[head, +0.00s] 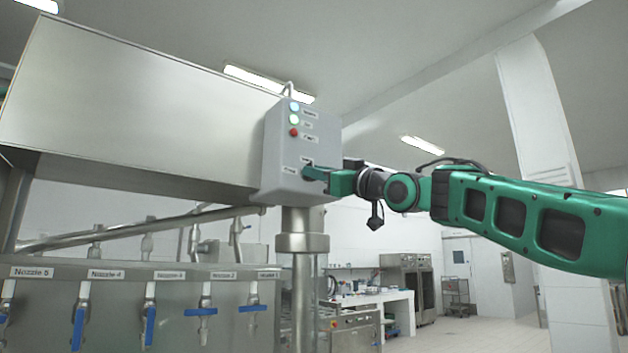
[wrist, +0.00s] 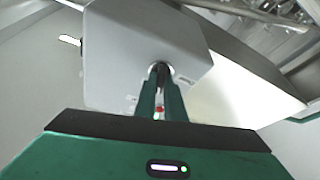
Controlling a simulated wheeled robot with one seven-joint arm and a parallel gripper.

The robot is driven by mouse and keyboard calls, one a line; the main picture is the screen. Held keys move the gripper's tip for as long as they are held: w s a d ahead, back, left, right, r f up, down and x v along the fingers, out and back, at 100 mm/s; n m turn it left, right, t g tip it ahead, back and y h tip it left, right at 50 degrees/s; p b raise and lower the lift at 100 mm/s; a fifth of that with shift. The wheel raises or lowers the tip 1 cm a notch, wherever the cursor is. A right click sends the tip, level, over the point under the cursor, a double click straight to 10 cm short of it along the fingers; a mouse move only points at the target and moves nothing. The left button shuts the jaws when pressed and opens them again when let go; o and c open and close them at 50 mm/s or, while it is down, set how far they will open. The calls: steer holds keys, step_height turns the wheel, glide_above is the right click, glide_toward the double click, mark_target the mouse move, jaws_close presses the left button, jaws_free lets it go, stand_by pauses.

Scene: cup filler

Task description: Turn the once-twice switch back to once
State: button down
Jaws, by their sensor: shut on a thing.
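The once-twice switch (wrist: 160,72) is a small dark knob low on the grey control box (head: 285,135). In the head view it is mostly hidden by the fingers. My gripper (head: 308,173) reaches in from the right, its green fingers at the box's front face. In the wrist view the two fingers (wrist: 161,92) come together around the knob, shut on it. I cannot tell which way the switch points; its labels are too small to read.
Several lamps (head: 294,119) sit above the switch on the box. The box stands on a steel post (head: 302,243) beside a large steel hopper (head: 130,110). Several nozzle valves with blue handles (head: 150,322) line the lower left. The floor at right is open.

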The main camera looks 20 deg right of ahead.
steer(key=n+g, duration=0.2)
steer(key=n, duration=0.3)
steer(key=n+g+y, duration=0.1)
steer(key=n+g, duration=0.1)
steer(key=n, duration=0.4)
steer(key=n+g+y, duration=0.1)
steer(key=n+g, duration=0.1)
steer(key=n, duration=0.3)
steer(key=shift+w+d, duration=0.1)
steer(key=shift+d, duration=0.1)
steer(key=shift+n+g, duration=0.4)
steer(key=shift+n, duration=0.3)
steer(key=c, duration=1.8)
jaws_free()
steer(key=shift+a, duration=0.1)
steer(key=shift+c, duration=0.2)
steer(key=shift+r, duration=0.1)
